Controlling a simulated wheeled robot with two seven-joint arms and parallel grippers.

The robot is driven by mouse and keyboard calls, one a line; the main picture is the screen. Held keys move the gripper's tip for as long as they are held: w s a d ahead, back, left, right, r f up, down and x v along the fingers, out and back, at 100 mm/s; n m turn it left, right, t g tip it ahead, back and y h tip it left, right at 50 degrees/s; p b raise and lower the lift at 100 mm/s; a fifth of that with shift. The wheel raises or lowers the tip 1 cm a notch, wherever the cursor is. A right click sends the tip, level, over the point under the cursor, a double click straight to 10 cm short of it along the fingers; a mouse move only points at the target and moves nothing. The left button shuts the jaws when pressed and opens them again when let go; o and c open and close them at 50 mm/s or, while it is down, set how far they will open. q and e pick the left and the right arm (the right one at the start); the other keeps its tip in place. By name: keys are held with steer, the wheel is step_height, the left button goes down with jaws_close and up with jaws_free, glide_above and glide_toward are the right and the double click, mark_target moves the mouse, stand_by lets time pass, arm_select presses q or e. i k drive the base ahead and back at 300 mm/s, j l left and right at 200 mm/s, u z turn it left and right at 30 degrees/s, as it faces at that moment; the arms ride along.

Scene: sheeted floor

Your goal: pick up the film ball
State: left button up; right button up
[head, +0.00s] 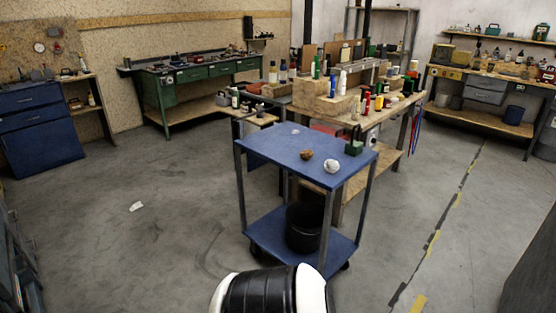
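A white crumpled ball (331,166) lies on the blue top of a cart (285,150), near its right front edge. It looks like the film ball, though the material is too small to tell for sure. A brown rounded lump (305,154) lies to its left and slightly behind, apart from it. A small pale flat piece (295,131) lies near the back of the cart top. Neither of my grippers shows in the head view.
A green item (353,147) stands at the cart's right corner. A black bin (305,226) sits on the lower shelf. A crowded wooden workbench (350,118) stands close behind. A white scrap (136,206) lies on the floor left. The left floor is mostly clear.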

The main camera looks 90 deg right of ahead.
mark_target(331, 166)
steer(key=k+j+z, duration=0.1)
steer(key=z, duration=0.4)
steer(key=k+z, duration=0.1)
steer(key=z, duration=0.4)
steer(key=k+z, duration=0.1)
steer(key=z, duration=0.4)
steer(key=i+j+z, duration=0.1)
steer(key=z, duration=0.4)
steer(key=i+j+z, duration=0.25)
steer(key=z, duration=0.25)
steer(key=i+j+z, duration=0.15)
steer(key=z, duration=0.3)
steer(key=i+j+z, duration=0.1)
steer(key=j+z, duration=0.4)
steer(key=i+l, duration=0.1)
steer(key=l, duration=0.1)
